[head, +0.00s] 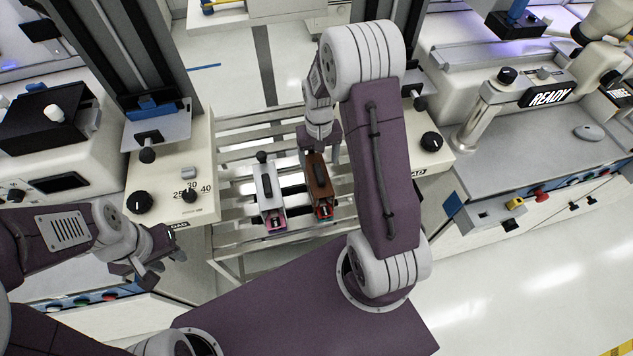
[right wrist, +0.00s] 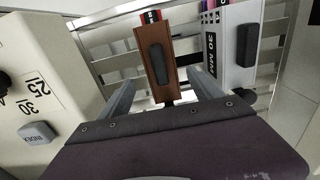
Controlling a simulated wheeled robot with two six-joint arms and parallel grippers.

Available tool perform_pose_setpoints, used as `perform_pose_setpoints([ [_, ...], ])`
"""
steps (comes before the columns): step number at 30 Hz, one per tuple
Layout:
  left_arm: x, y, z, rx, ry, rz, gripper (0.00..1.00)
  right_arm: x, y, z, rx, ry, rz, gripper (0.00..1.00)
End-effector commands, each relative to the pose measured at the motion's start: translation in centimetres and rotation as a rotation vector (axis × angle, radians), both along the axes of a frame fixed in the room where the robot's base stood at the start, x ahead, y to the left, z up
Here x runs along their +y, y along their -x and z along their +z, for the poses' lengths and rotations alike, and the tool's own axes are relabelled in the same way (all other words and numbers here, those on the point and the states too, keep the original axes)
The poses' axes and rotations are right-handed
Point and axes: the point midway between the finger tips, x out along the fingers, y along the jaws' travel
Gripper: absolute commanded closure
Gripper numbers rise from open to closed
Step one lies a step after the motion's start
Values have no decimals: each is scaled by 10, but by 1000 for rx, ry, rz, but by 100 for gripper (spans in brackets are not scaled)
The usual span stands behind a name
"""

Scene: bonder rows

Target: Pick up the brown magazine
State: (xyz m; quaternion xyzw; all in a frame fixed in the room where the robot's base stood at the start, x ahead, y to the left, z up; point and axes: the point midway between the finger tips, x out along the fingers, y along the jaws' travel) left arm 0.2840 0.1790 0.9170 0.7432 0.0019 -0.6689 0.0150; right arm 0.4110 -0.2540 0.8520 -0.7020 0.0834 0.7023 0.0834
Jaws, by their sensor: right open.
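The brown magazine (head: 319,182) lies on the slatted metal rack, to the right of a white magazine (head: 270,192). In the right wrist view the brown magazine (right wrist: 149,58), with a dark handle on top, sits ahead of and between the two fingers. My right gripper (head: 318,150) is over the far end of the brown magazine; its jaws (right wrist: 163,90) are open and I see no finger touching it. The white magazine (right wrist: 222,45), marked 30 MM, is beside the right finger. My left gripper (head: 155,262) is empty at the lower left, its fingers apart.
The slatted rack (head: 240,222) stands between two cream machine housings with black knobs, the left one (head: 170,180) marked 25, 30 and 40. A workstation with a READY display (head: 549,95) is at the right. Open floor (head: 540,290) shows at lower right.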

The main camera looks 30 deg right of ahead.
Motion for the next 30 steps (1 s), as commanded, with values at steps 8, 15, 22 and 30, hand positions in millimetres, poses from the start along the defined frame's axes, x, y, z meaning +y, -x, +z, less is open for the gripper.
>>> perform_pose_setpoints([
  [8, 0, 0, -2, 0, 0, 0, 64, 1, 0, -20, 1, 0, 1, 26],
  [15, 0, 0, -4, 0, 0, 0, 64, 1, 0, -61, 1, 0, 1, 26],
  [22, 0, 0, -4, 0, 0, 0, 64, 1, -1, -65, -3, 1, 1, 26],
  [30, 0, 0, -4, 0, 0, 0, 64, 1, -1, -65, -3, 1, 1, 90],
])
